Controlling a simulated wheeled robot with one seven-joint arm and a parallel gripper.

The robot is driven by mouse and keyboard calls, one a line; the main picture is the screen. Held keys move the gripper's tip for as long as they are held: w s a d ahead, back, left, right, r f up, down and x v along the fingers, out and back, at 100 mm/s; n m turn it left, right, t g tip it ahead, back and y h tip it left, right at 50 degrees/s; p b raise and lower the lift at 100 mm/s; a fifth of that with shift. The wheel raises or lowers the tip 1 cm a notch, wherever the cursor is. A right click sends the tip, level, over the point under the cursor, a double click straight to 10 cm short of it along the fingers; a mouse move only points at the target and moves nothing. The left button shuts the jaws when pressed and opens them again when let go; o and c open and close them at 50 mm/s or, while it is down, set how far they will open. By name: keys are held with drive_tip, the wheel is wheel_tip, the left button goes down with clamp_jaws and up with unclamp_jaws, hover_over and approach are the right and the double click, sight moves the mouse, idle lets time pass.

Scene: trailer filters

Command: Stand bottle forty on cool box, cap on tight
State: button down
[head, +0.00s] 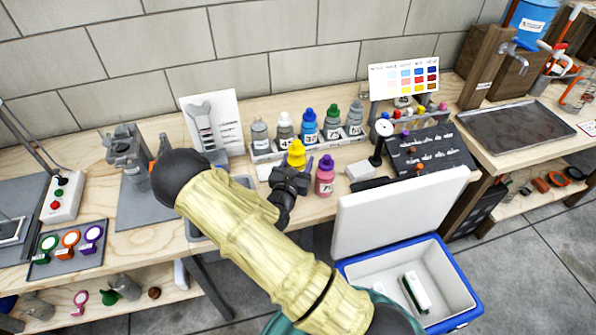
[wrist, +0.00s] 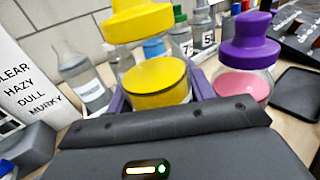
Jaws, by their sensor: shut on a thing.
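My gripper (head: 290,180) is shut on a bottle with a yellow cap (head: 296,153) above the workbench. In the wrist view, the yellow-capped bottle (wrist: 157,85) stands between the fingers, cap on; its number is hidden and cap tightness cannot be told. The blue cool box (head: 452,262) stands on the floor at the lower right, its white lid (head: 395,212) raised, a white and green item inside. A pink bottle with a purple cap (head: 325,178) stands just right of my gripper, also in the wrist view (wrist: 245,60). I cannot read forty on any bottle.
A rack (head: 265,156) behind my gripper holds several bottles with grey, blue and green caps. A dial gauge (head: 381,135) and a black panel (head: 430,150) stand to the right. A vise (head: 127,145) and paddles (head: 68,240) are at left. The raised lid rises beside the bench front.

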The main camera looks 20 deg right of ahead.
wheel_tip(320, 180, down, 4)
drive_tip(key=shift+f, duration=0.1)
drive_tip(key=shift+w, duration=0.1)
idle(0.3)
drive_tip(key=c, duration=0.8)
unclamp_jaws()
drive_tip(key=shift+d+f, duration=0.1)
drive_tip(key=shift+d, duration=0.05)
drive_tip(key=shift+c, duration=0.2)
drive_tip(key=shift+s, duration=0.2)
